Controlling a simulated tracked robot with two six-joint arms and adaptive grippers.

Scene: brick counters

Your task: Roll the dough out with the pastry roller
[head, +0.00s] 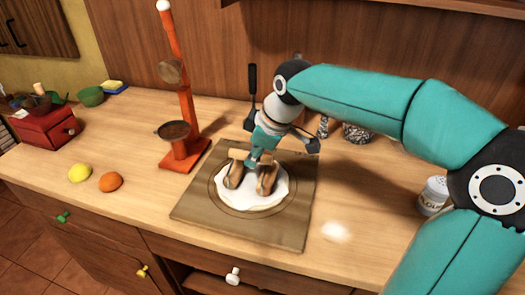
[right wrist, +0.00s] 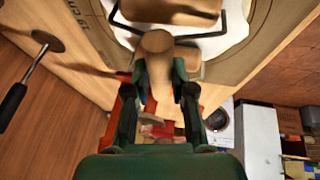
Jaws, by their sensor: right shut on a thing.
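The white dough (head: 258,199) lies flat, with an uneven round edge, on a wooden pastry board (head: 292,228) marked with circles. Part of it shows in the right wrist view (right wrist: 232,28). The pastry roller (head: 266,179) has wooden rollers and sits over the dough; exact contact is hard to tell. My right gripper (head: 257,153) is above it. In the right wrist view, the gripper's fingers (right wrist: 160,88) are shut around the roller's wooden handle (right wrist: 157,50). My left gripper is not in view.
An orange scale-like stand (head: 184,125) with a pan stands left of the board. A lemon (head: 80,173) and an orange (head: 110,182) lie near the front left. A shaker (head: 433,195) stands right, and a black-handled utensil (head: 252,80) is behind. Counter right of the board is mostly free.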

